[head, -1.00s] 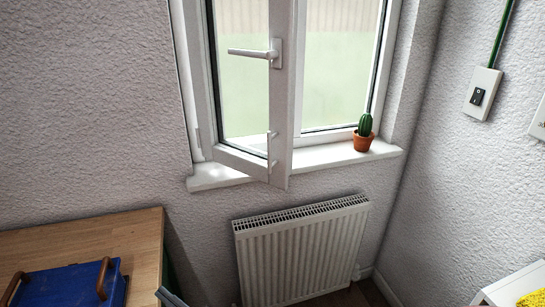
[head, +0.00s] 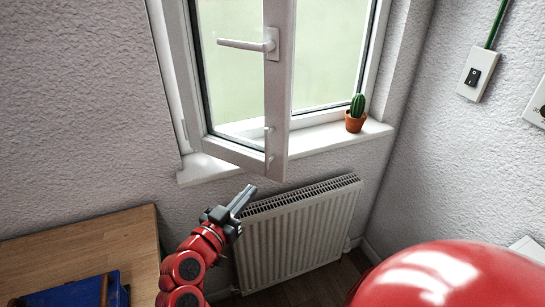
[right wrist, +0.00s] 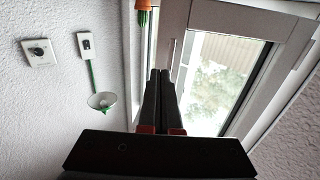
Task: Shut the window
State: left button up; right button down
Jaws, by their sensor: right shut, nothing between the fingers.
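The white window sash (head: 279,95) stands open, swung into the room from its left side. Its handle (head: 245,45) lies level, pointing left. The opening to the right of the sash's free edge is uncovered. My right gripper (head: 248,192) is shut and empty, just below the sash's lower free corner in the picture; I see no contact. In the right wrist view, which is upside down, the shut fingers (right wrist: 160,75) point toward the window, with white frame and glass (right wrist: 215,75) to their right. My left gripper is not in view.
A potted cactus (head: 356,115) stands on the right of the white sill (head: 330,138). A radiator (head: 295,235) is below. A wooden table (head: 100,238) with a blue box (head: 75,293) is at left. A switch (head: 477,78) is on the right wall.

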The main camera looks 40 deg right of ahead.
aim_at(282, 156)
jog(key=p+x, duration=0.6)
jog(key=x, duration=0.7)
jog(key=shift+s+r, duration=0.15)
jog(key=shift+w+d, duration=0.2)
jog(key=shift+d, duration=0.15)
jog(key=shift+d, duration=0.1)
